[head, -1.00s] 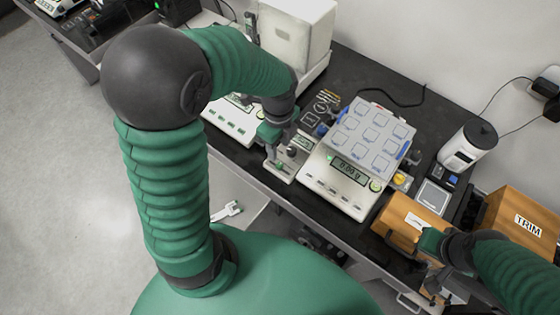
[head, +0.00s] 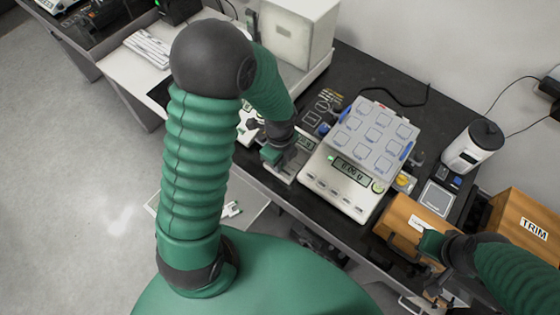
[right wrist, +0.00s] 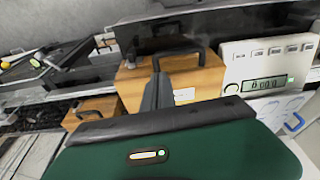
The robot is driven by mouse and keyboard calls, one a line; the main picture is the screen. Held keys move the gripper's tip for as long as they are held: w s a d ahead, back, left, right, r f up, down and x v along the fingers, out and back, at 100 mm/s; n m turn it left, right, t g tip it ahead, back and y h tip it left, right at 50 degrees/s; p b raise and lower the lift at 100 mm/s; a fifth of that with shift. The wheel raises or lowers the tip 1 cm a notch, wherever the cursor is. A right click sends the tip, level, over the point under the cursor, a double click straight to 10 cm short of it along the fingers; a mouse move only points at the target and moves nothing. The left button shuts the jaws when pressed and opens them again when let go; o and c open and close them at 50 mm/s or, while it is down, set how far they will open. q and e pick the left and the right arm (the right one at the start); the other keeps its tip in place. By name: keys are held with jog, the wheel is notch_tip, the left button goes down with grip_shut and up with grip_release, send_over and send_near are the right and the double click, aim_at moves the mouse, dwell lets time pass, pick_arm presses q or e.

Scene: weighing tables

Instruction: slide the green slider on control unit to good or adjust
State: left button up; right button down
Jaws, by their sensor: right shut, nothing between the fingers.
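The control unit (head: 303,142) is a small pale box with a little display, standing between two white scales on the dark table. My left gripper (head: 279,157) is right over its front part. The gripper and wrist cover much of the unit, and the green slider cannot be made out now. I cannot tell whether the left fingers touch it or whether they are open. My right gripper (head: 425,255) is shut and empty beside the wooden box (head: 400,222) at the table's front edge; its dark fingers (right wrist: 158,85) stand in front of wooden boxes in the right wrist view.
The right scale (head: 345,190) carries a tray (head: 372,140) of several clear compartments. A white jar (head: 470,148) with a dark lid stands at the back right, near the wooden TRIM box (head: 522,220). A big white box (head: 297,35) stands at the back left.

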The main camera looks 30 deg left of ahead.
aim_at(290, 174)
pick_arm(q)
grip_shut()
jog(key=shift+w+r, duration=0.1)
dwell(0.9)
jog(key=d, duration=0.3)
jog(key=shift+p, duration=0.4)
pick_arm(e)
jog(key=shift+r, duration=0.4)
pick_arm(q)
jog(key=shift+d, duration=0.25)
pick_arm(e)
jog(key=shift+a, duration=0.15)
pick_arm(q)
jog(key=shift+o, duration=2)
grip_release()
jog(key=shift+o, duration=1.2)
jog(key=shift+d, duration=0.15)
pick_arm(e)
jog(key=shift+d+f, duration=0.1)
jog(key=shift+d, duration=0.15)
